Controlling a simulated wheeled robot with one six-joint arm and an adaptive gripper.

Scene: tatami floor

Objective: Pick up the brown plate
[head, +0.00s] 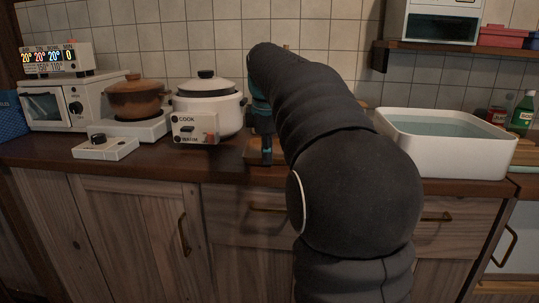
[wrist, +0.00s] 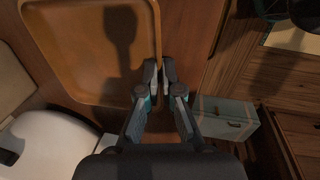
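The brown plate (wrist: 90,45) is square with rounded corners and a raised rim. It fills the upper left of the wrist view. In the head view only a small part of the plate (head: 256,153) shows on the counter, left of my arm, which hides the rest. My gripper (wrist: 161,72) is at the plate's right rim in the wrist view. Its fingertips are close together, one on each side of the rim, and look shut on it. In the head view my gripper (head: 265,140) points down at the plate near the counter's front edge.
A white cooker (head: 208,105) with a control box stands left of my gripper, and a brown pot (head: 136,98) further left. A white basin of water (head: 447,158) is to the right. The counter's front edge (head: 110,167) is close by.

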